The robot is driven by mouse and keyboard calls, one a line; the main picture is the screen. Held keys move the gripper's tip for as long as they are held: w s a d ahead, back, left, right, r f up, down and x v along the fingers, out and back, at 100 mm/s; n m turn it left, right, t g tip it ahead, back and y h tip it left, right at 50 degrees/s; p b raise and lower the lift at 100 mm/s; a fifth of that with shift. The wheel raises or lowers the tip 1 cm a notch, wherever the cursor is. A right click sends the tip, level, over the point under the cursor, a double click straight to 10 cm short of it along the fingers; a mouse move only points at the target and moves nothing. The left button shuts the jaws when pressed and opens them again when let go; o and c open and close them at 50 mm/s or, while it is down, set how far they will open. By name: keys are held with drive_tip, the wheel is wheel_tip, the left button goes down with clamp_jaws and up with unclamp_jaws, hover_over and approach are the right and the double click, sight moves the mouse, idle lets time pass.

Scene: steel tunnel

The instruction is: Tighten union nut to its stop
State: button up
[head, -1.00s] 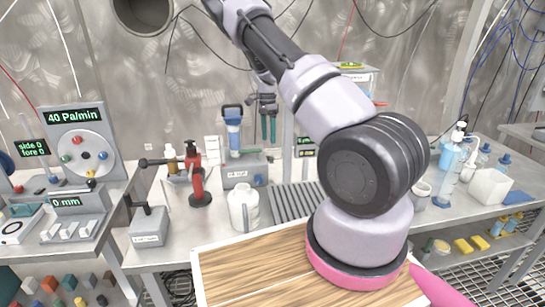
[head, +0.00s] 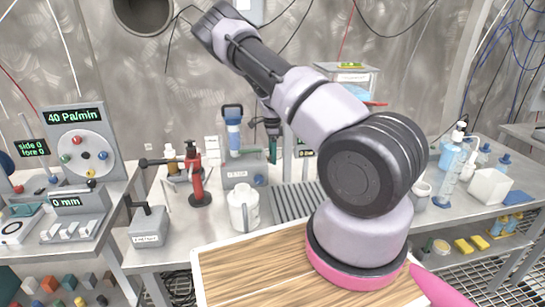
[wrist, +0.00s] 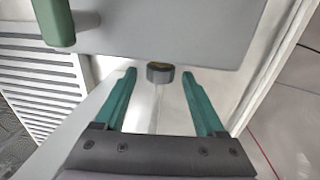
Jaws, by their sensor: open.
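A short dark grey ring with a brownish centre (wrist: 160,73), which may be the union nut, shows in the wrist view at the lower edge of a pale grey block (wrist: 165,28). My gripper (wrist: 159,76) is open, its two teal fingers on either side of the ring in the picture. Clear gaps show on both sides; I cannot tell the depth between them. In the head view my gripper (head: 272,126) is small and partly hidden by my arm, right of the blue-capped filter unit (head: 233,135). The ring cannot be made out there.
On the bench stand a red stand (head: 197,180), a white jug (head: 244,210) and a slatted grey plate (head: 297,203). A wooden board (head: 255,265) lies in front.

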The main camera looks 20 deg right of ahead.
drive_tip(key=shift+f, duration=0.25)
clamp_jaws()
drive_tip(key=shift+w+g, duration=0.1)
drive_tip(key=shift+g, duration=0.3)
drive_tip(key=g, duration=0.2)
drive_tip(key=shift+w+d+g+y, duration=0.1)
drive_tip(key=shift+w+g+y, duration=0.1)
drive_tip(key=shift+g+y, duration=0.15)
drive_tip(key=shift+w+f+g+y, duration=0.1)
drive_tip(key=shift+g+y, duration=0.15)
drive_tip(key=shift+g, duration=1)
